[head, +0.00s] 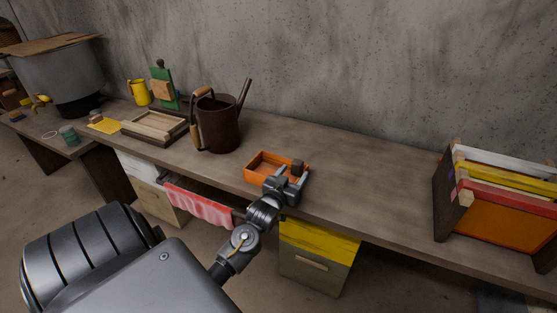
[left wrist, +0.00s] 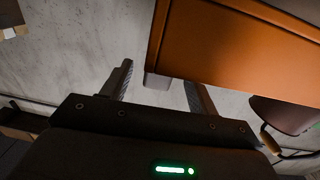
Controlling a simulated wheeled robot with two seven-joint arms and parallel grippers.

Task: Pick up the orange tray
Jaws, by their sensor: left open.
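The orange tray (head: 258,178) is a shallow open box near the front edge of the workbench, at the middle of the head view. My left gripper (head: 292,173) is at the tray's right front corner, with its fingers apart. The left wrist view shows the two open fingers (left wrist: 158,74) with the tray's orange side (left wrist: 235,45) large at upper right. A small grey block shows between the fingers there, under the tray's edge. Nothing is clearly gripped. I cannot tell whether a finger touches the tray. A small dark block (head: 298,166) appears at the tray's right end. My right gripper is not in view.
A brown watering can (head: 219,124) stands behind and left of the tray. A wooden frame tray (head: 157,126) lies further left. A rack with coloured panels (head: 505,215) stands far right. The bench (head: 370,185) between tray and rack is clear. A red cloth (head: 200,207) hangs below the edge.

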